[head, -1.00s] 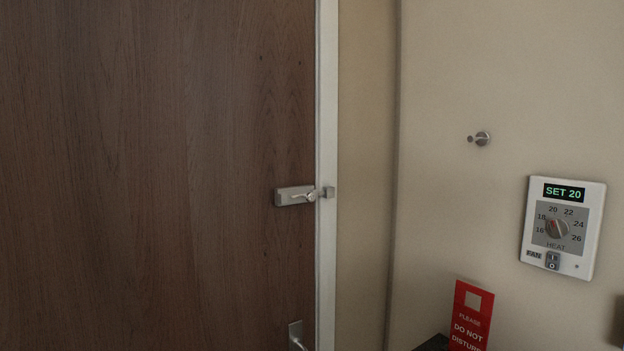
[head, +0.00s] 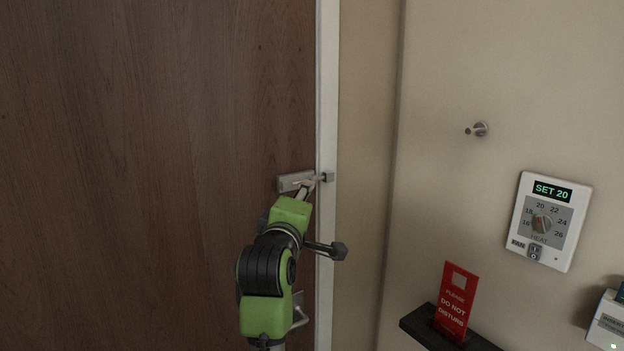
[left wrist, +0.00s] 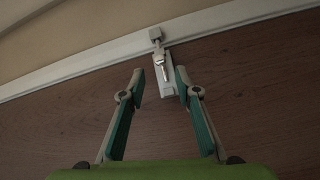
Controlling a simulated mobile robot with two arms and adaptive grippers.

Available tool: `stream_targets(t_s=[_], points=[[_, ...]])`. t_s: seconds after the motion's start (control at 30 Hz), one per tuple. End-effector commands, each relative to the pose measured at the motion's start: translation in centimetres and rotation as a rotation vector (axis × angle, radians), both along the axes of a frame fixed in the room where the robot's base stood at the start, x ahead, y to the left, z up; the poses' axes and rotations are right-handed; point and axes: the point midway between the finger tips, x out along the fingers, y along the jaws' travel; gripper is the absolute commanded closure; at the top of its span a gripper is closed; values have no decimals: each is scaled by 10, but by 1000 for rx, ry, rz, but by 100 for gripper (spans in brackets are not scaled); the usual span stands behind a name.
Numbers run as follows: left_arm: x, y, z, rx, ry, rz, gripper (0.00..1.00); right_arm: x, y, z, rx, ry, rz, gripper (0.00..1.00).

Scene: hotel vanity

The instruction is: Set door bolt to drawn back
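The door bolt (head: 291,182) is a small grey metal plate with a short handle, mounted at the door's right edge. Its rod reaches across the gap to the keeper (head: 328,177) on the white frame. In the left wrist view the bolt (left wrist: 166,80) shows between the fingertips, with the keeper (left wrist: 155,33) beyond. My left gripper (head: 303,190) is at the bolt, covering part of it in the head view. In the left wrist view the gripper (left wrist: 159,72) is open, one finger on each side of the bolt handle. Contact cannot be told. My right gripper is not in view.
The brown door (head: 130,170) meets the white frame (head: 326,100). A door lever (head: 300,318) sits below, partly behind my arm. On the right wall are a hook (head: 480,129) and thermostat (head: 548,222). A red sign (head: 457,300) stands on a dark shelf (head: 418,322).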

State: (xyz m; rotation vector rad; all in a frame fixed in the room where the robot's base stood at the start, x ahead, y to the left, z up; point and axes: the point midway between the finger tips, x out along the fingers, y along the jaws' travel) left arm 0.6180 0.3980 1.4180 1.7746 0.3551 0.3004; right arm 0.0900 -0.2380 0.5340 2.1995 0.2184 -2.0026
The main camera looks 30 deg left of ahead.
Motion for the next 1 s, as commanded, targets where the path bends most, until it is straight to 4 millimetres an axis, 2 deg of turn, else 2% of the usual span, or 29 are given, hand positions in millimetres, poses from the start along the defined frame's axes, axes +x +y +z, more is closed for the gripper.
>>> stream_targets(t_s=[0.03, 0.2, 0.43, 0.6, 0.93, 1.0], points=[[10, 5, 3, 2, 6, 1, 70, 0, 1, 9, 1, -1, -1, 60], [41, 18, 4, 2, 4, 0, 70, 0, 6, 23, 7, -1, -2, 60], [71, 31, 4, 3, 1, 0, 70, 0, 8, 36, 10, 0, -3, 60], [82, 35, 2, 1, 2, -1, 70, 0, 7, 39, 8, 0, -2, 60], [84, 36, 1, 2, 0, 0, 70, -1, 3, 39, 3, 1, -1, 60], [84, 36, 1, 2, 0, 0, 88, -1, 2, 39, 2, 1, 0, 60]])
